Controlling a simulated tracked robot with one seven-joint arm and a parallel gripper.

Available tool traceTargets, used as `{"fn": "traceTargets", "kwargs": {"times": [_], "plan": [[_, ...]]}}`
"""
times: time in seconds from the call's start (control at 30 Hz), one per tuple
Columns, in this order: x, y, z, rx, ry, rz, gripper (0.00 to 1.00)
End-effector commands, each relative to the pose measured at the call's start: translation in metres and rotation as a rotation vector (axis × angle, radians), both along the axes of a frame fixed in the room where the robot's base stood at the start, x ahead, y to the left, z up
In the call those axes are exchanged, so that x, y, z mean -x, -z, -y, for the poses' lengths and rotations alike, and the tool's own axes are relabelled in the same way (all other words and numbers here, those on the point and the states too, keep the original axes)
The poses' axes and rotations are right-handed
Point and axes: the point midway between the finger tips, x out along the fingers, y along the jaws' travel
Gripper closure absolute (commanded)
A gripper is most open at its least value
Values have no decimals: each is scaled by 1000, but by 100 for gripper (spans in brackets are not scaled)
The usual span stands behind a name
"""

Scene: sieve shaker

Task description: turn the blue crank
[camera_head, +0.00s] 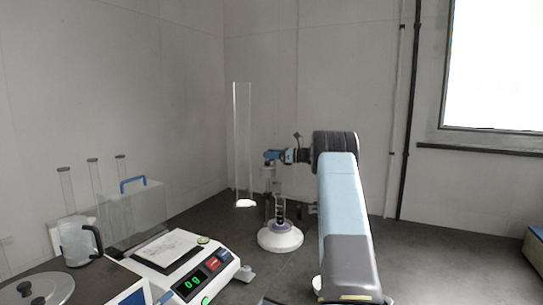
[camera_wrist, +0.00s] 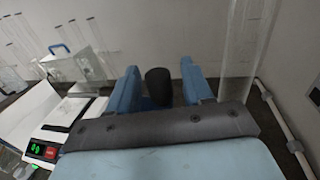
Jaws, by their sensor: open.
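In the wrist view, my gripper (camera_wrist: 159,70) is open, with one blue finger on each side of a dark rounded knob (camera_wrist: 158,84). Gaps show between the knob and both fingers. A small blue patch below the knob looks like part of the blue crank (camera_wrist: 148,104); the rest of it is hidden by my gripper. In the head view, my gripper (camera_head: 272,156) is at the end of my arm, above a round white base (camera_head: 280,237) with clear cylinders on it. The crank cannot be told apart from the blue fingers there.
A tall clear tube (camera_head: 243,140) stands just left of my gripper. A digital scale (camera_head: 190,270), a clear box with a blue handle (camera_head: 135,205) and a jug (camera_head: 76,242) are at left. The bench right of my arm is mostly clear.

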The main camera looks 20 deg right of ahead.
Motion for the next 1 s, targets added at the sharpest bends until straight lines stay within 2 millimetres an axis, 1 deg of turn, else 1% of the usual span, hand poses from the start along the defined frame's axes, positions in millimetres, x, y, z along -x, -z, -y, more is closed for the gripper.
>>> {"fn": "traceTargets", "kwargs": {"times": [0.13,0.6,0.67,0.87,1.0], "plan": [[0,0,0,0,0,0,50],[0,0,0,0,1,0,95],[0,0,0,0,1,0,99],[1,-1,1,0,16,0,100],[3,-1,2,-1,59,1,100]]}}
